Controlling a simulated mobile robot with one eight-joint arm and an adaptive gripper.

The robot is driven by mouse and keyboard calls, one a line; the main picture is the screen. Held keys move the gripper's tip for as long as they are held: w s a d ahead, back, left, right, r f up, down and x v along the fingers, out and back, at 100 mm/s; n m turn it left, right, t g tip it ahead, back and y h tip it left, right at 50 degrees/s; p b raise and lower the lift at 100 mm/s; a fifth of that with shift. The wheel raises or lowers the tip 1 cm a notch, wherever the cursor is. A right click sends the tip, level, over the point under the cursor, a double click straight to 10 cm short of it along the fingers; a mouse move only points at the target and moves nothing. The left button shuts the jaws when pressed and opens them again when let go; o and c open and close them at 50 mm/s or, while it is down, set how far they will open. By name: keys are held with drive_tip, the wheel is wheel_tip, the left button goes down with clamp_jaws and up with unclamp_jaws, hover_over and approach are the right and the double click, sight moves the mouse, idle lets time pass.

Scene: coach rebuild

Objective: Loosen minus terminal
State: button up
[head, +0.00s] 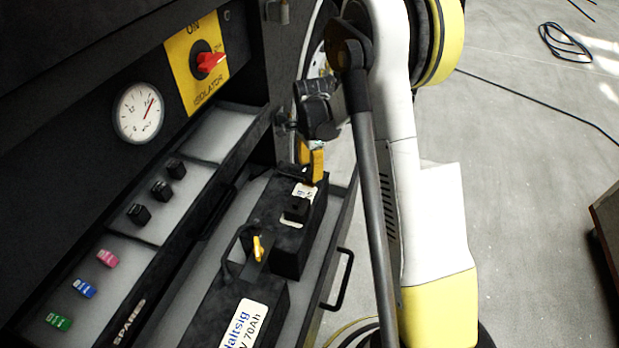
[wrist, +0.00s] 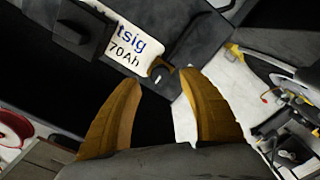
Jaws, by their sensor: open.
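Two black batteries stand end to end in a tray in the head view: the far battery (head: 291,247) and the near battery (head: 205,325). My gripper (head: 311,172) is over the far end of the far battery, its orange fingers pointing down. In the wrist view my gripper (wrist: 162,84) is open and empty. A small brown-orange clamp-like fitting (wrist: 161,68), perhaps a terminal, appears just beyond and between the fingertips. Whether it is the minus terminal I cannot tell. A black block (head: 297,208) sits on the far battery and shows in the wrist view (wrist: 84,29).
A yellow lever (head: 257,249) stands between the batteries beside a black cable. The tray has a black handle (head: 343,281) at its right. A red isolator switch (head: 210,61), a gauge (head: 139,112) and a spares tray (head: 110,226) lie left. Open floor lies right.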

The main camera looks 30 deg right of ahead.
sight(310, 175)
drive_tip(key=shift+f+b, duration=0.4)
drive_tip(key=shift+f, duration=1.2)
clamp_jaws()
